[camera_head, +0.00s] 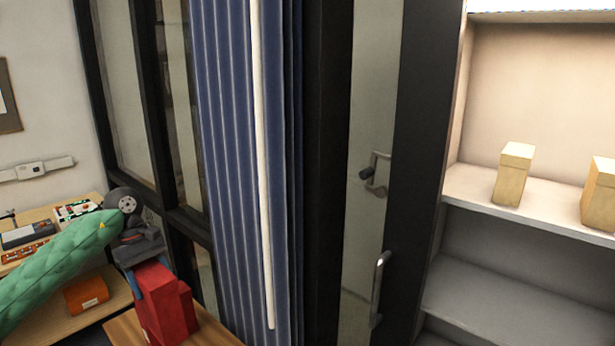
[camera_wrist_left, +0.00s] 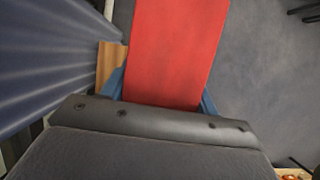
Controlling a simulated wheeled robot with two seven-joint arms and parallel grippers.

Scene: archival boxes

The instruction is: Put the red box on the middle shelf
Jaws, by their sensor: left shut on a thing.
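The red box (camera_head: 166,306) is in the lower left of the head view, upright below my left gripper (camera_head: 150,279). My left gripper is shut on the red box, with its blue fingers on either side of the box's top. In the left wrist view the red box (camera_wrist_left: 176,50) fills the upper middle between the blue fingers. The shelf unit is at the right of the head view. Its middle shelf (camera_head: 468,187) appears to be the one with two tan boxes, though the unit's full height is out of view. My right gripper is not in view.
A tan box (camera_head: 513,176) and another tan box (camera_head: 601,196) stand on that shelf, with free room left of and between them. A lower shelf (camera_head: 500,290) looks empty. A wooden surface (camera_head: 215,333) lies by the red box. A blue curtain (camera_head: 235,150) and glass door stand between.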

